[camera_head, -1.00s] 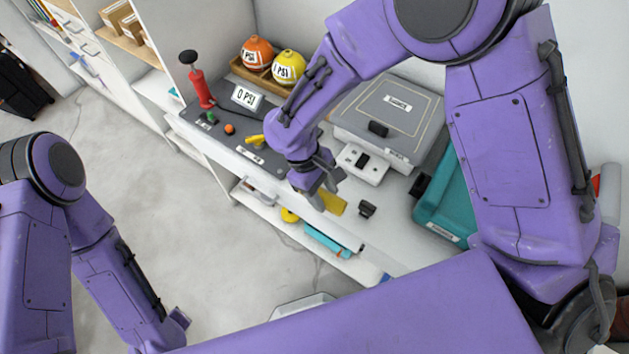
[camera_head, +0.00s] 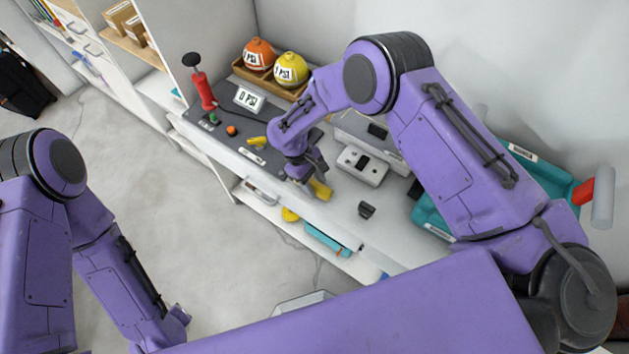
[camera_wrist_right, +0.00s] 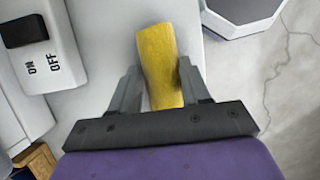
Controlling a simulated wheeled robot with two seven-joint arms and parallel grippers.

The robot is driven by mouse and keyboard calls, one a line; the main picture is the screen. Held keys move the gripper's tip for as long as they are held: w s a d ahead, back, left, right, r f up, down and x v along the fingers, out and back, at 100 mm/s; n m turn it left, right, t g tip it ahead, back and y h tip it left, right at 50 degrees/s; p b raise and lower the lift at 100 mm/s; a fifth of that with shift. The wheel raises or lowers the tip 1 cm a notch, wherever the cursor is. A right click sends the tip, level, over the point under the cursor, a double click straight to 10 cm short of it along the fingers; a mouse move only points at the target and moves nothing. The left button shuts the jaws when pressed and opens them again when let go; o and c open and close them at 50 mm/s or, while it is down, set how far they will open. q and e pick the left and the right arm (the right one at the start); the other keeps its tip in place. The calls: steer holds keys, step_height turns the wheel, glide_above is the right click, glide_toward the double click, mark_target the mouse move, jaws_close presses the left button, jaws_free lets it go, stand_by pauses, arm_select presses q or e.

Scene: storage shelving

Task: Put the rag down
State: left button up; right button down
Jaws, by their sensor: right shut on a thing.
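The rag is a yellow cloth (camera_head: 320,189) at the front part of the white counter (camera_head: 335,212). In the right wrist view the rag (camera_wrist_right: 160,62) reaches out from between the two grey fingers. My right gripper (camera_head: 309,184) is shut on the rag, low over the counter. I cannot tell whether the rag touches the counter. The right gripper's fingers (camera_wrist_right: 163,88) also show in the wrist view. My left arm hangs at the lower left, and its gripper (camera_head: 180,313) is only partly seen beside my body.
A white ON/OFF switch box (camera_head: 362,166) stands behind the gripper. A small black holder (camera_head: 366,209) is to its right, and a teal case (camera_head: 433,222) is further right. A grey pad with a red pump (camera_head: 204,90) is at left. Bare counter lies around the holder.

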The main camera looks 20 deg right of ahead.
steer(key=shift+f, duration=0.35)
